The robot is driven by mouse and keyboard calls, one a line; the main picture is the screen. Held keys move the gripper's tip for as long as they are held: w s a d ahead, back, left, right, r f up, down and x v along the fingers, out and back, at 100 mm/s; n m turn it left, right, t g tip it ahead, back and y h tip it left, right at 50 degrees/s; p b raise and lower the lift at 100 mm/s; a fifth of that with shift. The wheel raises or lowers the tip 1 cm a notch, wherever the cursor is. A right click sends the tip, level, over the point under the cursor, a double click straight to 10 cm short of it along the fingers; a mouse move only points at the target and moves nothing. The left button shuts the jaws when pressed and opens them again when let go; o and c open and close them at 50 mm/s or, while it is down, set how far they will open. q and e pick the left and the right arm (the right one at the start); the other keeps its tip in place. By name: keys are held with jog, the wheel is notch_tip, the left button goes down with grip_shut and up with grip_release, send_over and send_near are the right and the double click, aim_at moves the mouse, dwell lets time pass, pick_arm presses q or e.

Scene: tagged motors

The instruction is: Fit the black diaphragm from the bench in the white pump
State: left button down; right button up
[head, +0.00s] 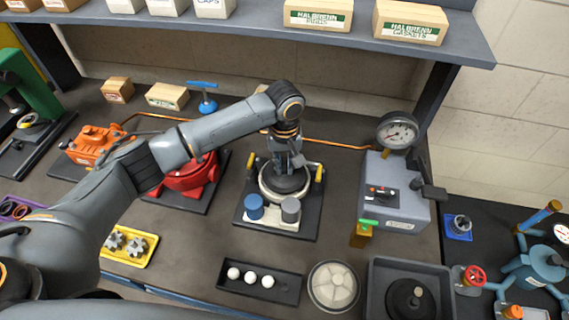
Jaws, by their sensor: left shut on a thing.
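The white pump (270,222) stands on a dark base plate at the middle of the bench. It has a round white rim, a blue cap and a grey cap in front, and yellow clamps at its sides. My left gripper (287,168) points down over the round opening and is shut on a black diaphragm (284,186). The diaphragm lies within the white rim as seen from here; I cannot tell whether it is seated or just above. The fingertips are partly hidden by the wrist. My right gripper is out of view.
A black disc (408,299) lies in a grey tray (376,277) at front right. A round pale cover (333,287) and a black tray of white balls (232,284) are in front. A red pump (190,181) is left; a gauge box (398,212) is right.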

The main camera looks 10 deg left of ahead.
pick_arm(q)
jog(key=shift+f, duration=1.1)
jog(key=c, duration=1.2)
grip_release()
notch_tip(320, 180, up, 2)
jog(key=p, duration=0.2)
jog(key=shift+r+p, duration=0.2)
jog(key=shift+p, duration=0.1)
jog(key=shift+r+p, duration=0.6)
jog(key=shift+r, duration=1.2)
